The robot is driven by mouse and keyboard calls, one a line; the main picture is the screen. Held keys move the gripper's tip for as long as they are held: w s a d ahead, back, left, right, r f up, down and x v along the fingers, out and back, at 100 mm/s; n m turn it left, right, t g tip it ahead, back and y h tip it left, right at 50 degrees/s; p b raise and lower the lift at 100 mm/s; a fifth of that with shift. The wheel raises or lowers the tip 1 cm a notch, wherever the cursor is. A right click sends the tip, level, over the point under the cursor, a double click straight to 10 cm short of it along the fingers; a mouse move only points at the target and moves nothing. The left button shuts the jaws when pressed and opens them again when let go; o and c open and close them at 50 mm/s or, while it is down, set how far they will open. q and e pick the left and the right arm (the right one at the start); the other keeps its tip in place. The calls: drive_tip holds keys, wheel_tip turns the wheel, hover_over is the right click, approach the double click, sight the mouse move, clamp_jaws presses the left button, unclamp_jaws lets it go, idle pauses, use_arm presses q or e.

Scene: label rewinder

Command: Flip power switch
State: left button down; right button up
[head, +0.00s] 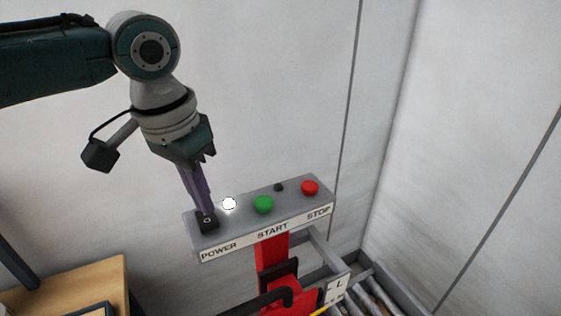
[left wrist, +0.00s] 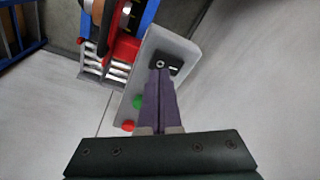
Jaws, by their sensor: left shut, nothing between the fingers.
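The power switch (head: 207,222) is a small black rocker at the left end of a grey control panel (head: 240,226), above the word POWER. It also shows in the left wrist view (left wrist: 176,68), with a small round mark and a short line on it. My left gripper (head: 207,212) points down with its purple fingers shut and empty. In the left wrist view its fingertips (left wrist: 159,72) overlap one end of the switch. I cannot tell whether they touch it. A white indicator beside the switch (head: 229,203) looks bright. My right gripper is not in view.
A green START button (head: 263,204) and a red STOP button (head: 309,187) stand to the right on the panel, with a small black knob (head: 279,187) between them. A red post (head: 271,252) carries the panel. Rollers (head: 372,292) lie lower right. White walls stand behind.

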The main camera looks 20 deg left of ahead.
sight(207, 222)
use_arm(q)
drive_tip(key=shift+f+b, duration=0.65)
drive_tip(key=shift+f, duration=0.5)
idle(0.5)
wheel_tip(207, 222, up, 7)
drive_tip(key=p, duration=0.8)
drive_tip(key=shift+r, duration=0.1)
idle(0.4)
